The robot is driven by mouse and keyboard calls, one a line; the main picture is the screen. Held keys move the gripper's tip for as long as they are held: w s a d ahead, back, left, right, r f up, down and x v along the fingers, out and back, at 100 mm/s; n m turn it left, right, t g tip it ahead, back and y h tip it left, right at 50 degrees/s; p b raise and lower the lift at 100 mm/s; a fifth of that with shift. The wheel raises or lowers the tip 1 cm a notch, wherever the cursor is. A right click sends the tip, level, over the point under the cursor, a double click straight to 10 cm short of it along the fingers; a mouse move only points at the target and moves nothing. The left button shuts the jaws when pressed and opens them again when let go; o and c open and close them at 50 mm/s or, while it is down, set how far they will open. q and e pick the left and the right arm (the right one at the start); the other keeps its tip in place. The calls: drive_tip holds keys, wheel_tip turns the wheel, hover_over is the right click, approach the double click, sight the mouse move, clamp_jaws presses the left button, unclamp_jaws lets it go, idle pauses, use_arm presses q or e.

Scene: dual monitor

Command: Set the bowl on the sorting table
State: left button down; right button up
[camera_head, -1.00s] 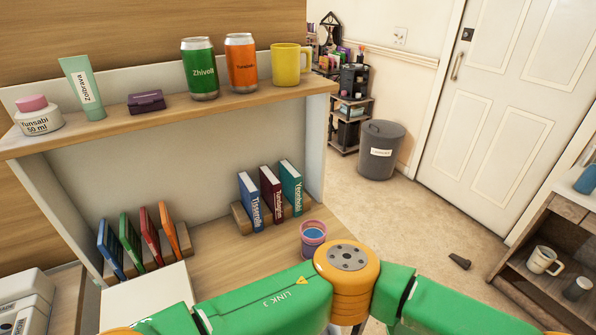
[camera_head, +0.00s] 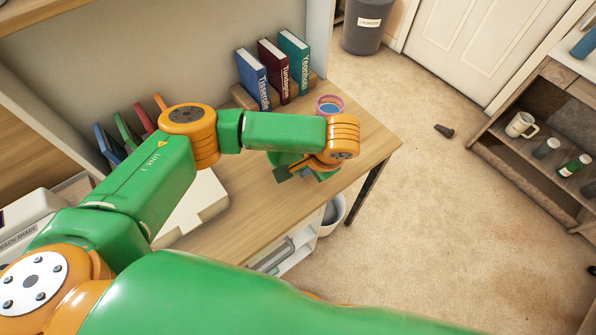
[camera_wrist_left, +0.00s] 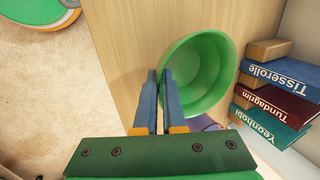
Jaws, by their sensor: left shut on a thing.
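A green bowl (camera_wrist_left: 202,70) shows in the left wrist view, its open mouth toward the camera. My left gripper (camera_wrist_left: 163,100) is shut on its near left rim. The wooden desk top (camera_wrist_left: 125,40) lies behind the bowl; I cannot tell whether the bowl touches it. In the head view my left gripper (camera_head: 284,172) is over the desk top (camera_head: 235,228), mostly hidden by its wrist, and the bowl is largely hidden there. My right gripper is out of view. I cannot tell which surface is the sorting table.
A pink and blue cup (camera_head: 329,107) stands behind my left wrist. Several upright books (camera_head: 272,72) stand at the back of the desk. A white bin (camera_head: 333,214) is below the desk edge. A shelf with a mug (camera_head: 521,125) is at the right, beyond open floor.

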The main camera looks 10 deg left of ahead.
use_arm(q)
drive_tip(key=x, duration=0.4)
drive_tip(key=shift+s+d+f, duration=0.2)
drive_tip(key=shift+s+f, duration=0.1)
drive_tip(key=shift+f, duration=0.05)
drive_tip(key=c, duration=1)
unclamp_jaws()
drive_tip(key=shift+r, duration=0.15)
drive_tip(key=v, duration=1.1)
drive_tip(key=shift+d+r+p, duration=0.2)
drive_tip(key=shift+r+p, duration=0.1)
drive_tip(key=shift+r, duration=0.05)
